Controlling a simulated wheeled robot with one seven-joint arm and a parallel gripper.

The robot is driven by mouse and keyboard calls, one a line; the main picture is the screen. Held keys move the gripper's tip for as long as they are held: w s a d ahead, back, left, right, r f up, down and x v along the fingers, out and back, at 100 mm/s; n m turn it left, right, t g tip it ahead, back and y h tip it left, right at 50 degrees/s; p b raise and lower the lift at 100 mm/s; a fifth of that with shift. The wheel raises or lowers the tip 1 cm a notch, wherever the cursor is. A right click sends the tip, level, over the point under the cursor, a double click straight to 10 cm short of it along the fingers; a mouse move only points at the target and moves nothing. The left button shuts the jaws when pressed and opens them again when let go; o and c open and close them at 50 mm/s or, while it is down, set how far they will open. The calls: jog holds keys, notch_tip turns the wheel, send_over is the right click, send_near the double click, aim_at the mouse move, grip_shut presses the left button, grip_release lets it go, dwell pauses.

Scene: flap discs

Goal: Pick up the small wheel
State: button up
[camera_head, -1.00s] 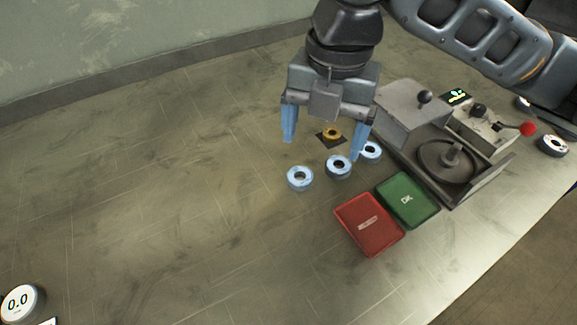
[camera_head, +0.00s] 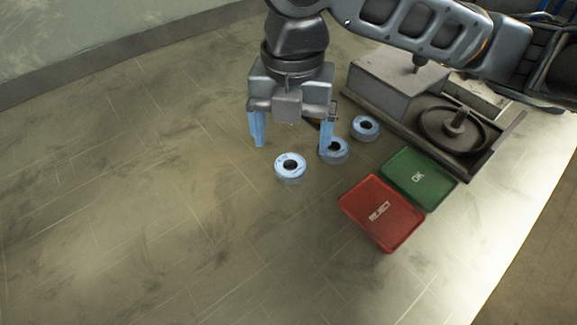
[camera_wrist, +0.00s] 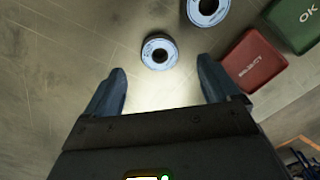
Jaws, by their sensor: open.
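Three blue-rimmed wheels with dark centres lie flat on the table: a left one (camera_head: 289,169), a middle one (camera_head: 340,154) and a right one (camera_head: 365,128). They look close in size, so I cannot tell which is the small wheel. My gripper (camera_head: 291,143) is open and empty above the table, behind the left wheel in the head view. Its right finger partly covers the middle wheel. In the wrist view, the left wheel (camera_wrist: 150,56) lies ahead, between the directions of the open fingers (camera_wrist: 162,88), and the middle wheel (camera_wrist: 205,17) is cut by the top edge.
A red REJECT tray (camera_head: 361,205) and a green OK tray (camera_head: 440,195) lie at right of the wheels. A grey machine with a round spindle plate (camera_head: 436,131) stands behind them. The table's left side is clear.

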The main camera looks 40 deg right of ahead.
aim_at(291, 157)
jog(key=shift+f, duration=2.75)
jog(key=shift+c, duration=0.5)
jog(key=c, duration=1)
jog(key=shift+c, duration=0.5)
jog(key=shift+r, duration=0.15)
